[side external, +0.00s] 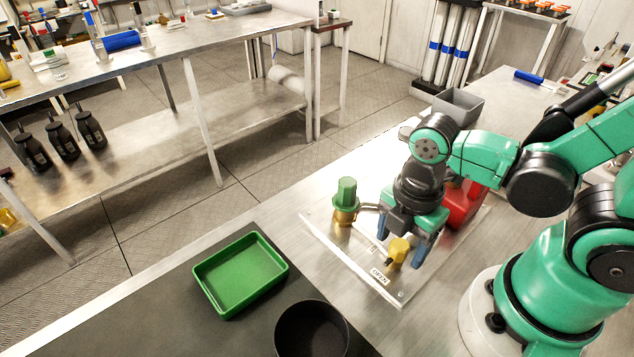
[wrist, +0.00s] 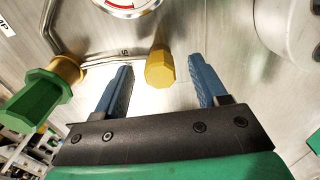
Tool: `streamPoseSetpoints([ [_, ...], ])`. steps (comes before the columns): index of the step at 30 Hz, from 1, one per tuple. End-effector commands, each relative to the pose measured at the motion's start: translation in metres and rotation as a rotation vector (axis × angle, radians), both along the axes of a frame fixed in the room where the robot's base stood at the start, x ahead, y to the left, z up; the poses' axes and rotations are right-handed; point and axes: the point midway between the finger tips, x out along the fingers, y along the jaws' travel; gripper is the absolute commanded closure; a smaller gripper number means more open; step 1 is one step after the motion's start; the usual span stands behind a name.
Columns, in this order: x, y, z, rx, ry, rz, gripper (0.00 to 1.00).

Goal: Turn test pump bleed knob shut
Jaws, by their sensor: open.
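The yellow faceted knob (side external: 398,250) stands on a pale plate (side external: 325,240), near a label reading OPEN (side external: 380,277). I take it for the bleed knob. In the wrist view the yellow knob (wrist: 160,68) sits between the blue fingertips, with a gap on each side. My gripper (side external: 406,230) is open, pointing down just above and behind the knob. A green knob on a brass fitting (side external: 345,198) stands on the same plate to the left; it also shows in the wrist view (wrist: 45,100). The far finger is partly hidden in the side view.
A red body (side external: 462,205) stands behind my gripper on the plate. A round gauge (wrist: 128,6) shows at the wrist view's top edge. A green tray (side external: 203,285) and a black round container (side external: 279,330) sit on the dark mat in front. A grey bin (side external: 458,105) stands farther back.

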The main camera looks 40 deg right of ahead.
Motion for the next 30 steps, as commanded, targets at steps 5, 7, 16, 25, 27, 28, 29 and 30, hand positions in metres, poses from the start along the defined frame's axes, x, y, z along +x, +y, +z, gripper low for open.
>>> streamPoseSetpoints([
  [5, 0.0, 0.0, 0.0001, 0.0, 0.0, 0.0, 0.8],
  [7, 0.0, 0.0, 0.0001, 0.0, 0.0, 0.0, 1.0],
  [16, 0.0, 0.0, 0.0001, 0.0, 0.0, -0.018, 1.0],
  [25, -0.0002, 0.0, 0.0002, 0.0, 0.001, -0.168, 1.0],
  [27, -0.0002, 0.0, 0.0002, 0.0, 0.001, -0.225, 1.0],
  [28, -0.0003, 0.0, 0.0002, 0.0, 0.001, -0.251, 1.0],
  [29, -0.0003, 0.0001, 0.0002, 0.0, 0.001, -0.278, 1.0],
  [30, -0.0004, 0.0001, 0.0002, 0.0, 0.001, -0.316, 1.0],
])
